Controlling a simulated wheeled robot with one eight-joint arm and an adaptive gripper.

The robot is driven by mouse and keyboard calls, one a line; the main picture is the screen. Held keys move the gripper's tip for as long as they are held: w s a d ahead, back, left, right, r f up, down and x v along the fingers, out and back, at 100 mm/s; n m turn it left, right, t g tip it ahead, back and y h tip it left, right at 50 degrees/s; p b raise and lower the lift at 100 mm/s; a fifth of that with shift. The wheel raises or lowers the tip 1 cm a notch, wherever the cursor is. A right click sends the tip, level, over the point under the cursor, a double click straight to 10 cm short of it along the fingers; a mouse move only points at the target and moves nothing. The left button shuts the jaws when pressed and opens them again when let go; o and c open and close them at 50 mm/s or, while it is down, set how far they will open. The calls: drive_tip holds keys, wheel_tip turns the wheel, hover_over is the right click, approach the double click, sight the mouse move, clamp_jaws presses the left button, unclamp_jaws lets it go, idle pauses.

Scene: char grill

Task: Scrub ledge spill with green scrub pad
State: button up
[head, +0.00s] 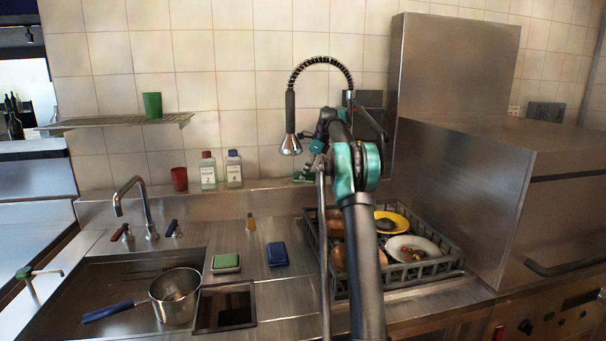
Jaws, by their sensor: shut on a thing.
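My gripper (307,168) is at the back ledge (262,190), just right of the two bottles and largely hidden behind the spray tap and my own arm. It is shut on a small green piece (301,177) at ledge height, which looks like the green scrub pad. I cannot tell whether the piece touches the ledge. A second green-topped pad (226,261) with a pale base lies on the steel counter, left of a blue pad (277,254). I cannot make out a spill on the ledge.
Two bottles (208,171) (233,169) and a red cup (179,179) stand on the ledge. A dish rack (432,270) with plates and bowls stands right. A blue-handled pot (175,296) sits in the sink area. A green cup (152,105) stands on the wall shelf.

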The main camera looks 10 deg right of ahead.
drive_tip(key=shift+d, duration=1.6)
drive_tip(key=shift+a, duration=0.1)
drive_tip(key=shift+a+r, duration=0.1)
drive_tip(key=shift+a, duration=1.2)
drive_tip(key=shift+a+f, duration=0.15)
drive_tip(key=shift+a, duration=2.55)
drive_tip(key=shift+a+f, duration=0.1)
drive_tip(key=shift+a, duration=2.6)
drive_tip(key=shift+r, duration=3)
